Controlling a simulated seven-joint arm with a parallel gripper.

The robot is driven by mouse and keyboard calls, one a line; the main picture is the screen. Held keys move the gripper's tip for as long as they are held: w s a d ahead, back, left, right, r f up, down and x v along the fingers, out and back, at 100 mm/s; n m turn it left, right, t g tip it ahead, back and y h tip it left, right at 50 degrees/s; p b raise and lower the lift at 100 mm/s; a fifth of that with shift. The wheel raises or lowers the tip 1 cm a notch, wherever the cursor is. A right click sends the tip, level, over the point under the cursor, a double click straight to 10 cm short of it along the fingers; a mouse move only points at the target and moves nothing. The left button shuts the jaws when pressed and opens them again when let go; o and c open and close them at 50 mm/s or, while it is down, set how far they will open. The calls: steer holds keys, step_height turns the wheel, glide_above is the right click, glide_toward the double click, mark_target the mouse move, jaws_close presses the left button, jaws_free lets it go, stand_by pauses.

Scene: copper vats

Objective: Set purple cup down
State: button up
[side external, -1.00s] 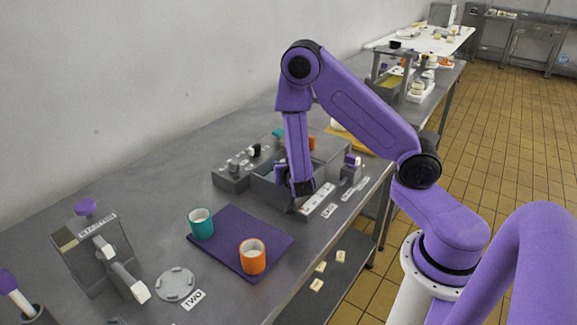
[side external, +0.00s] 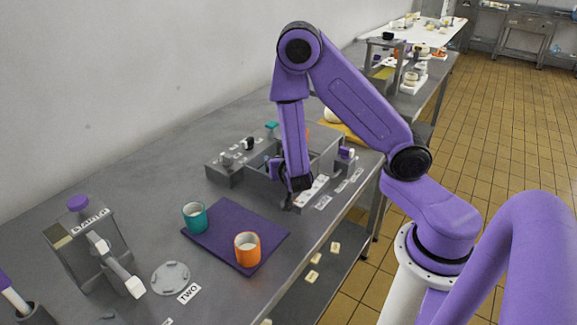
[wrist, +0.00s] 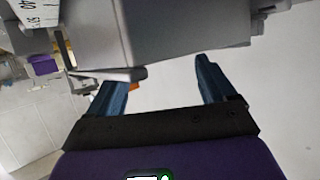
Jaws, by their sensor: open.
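My gripper (side external: 290,203) hangs over the table just behind the purple mat, at the front side of the grey box unit. In the wrist view its two bluish fingers (wrist: 165,85) stand apart with nothing between them. I cannot make out a purple cup for certain in either view. A teal cup (side external: 194,217) and an orange cup (side external: 247,250) stand upright on the purple mat (side external: 222,217), both clear of my gripper. A small purple thing (wrist: 43,65) shows at the left of the wrist view; I cannot tell what it is.
A grey box unit (side external: 226,172) stands behind the mat. A dispenser-like stand (side external: 85,255) is at the front left, with a round grey plate (side external: 171,278) and a "TWO" label (side external: 189,293) nearby. A grey block (wrist: 185,25) fills the top of the wrist view.

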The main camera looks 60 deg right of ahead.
steer(key=shift+v, duration=4)
steer(key=a+f+n+y, duration=0.2)
steer(key=a+n+y, duration=0.3)
steer(key=a+y, duration=0.6)
steer(key=s+a+r+n+g+y, duration=0.3)
steer(key=s+a+n+g, duration=0.15)
steer(key=s+a, duration=0.35)
steer(key=s+r+n+g, duration=0.3)
steer(key=s+n+g, duration=0.3)
steer(key=s, duration=0.4)
steer(key=s+d+r+n+h, duration=0.1)
steer(key=d+n+h, duration=0.1)
steer(key=d, duration=0.3)
steer(key=s+d+r+n+t+h, duration=0.1)
steer(key=d+n+h, duration=0.1)
steer(key=d+n, duration=0.2)
steer(key=shift+s+d+r, duration=0.3)
steer(key=shift+s+d, duration=0.1)
steer(key=shift+d, duration=0.35)
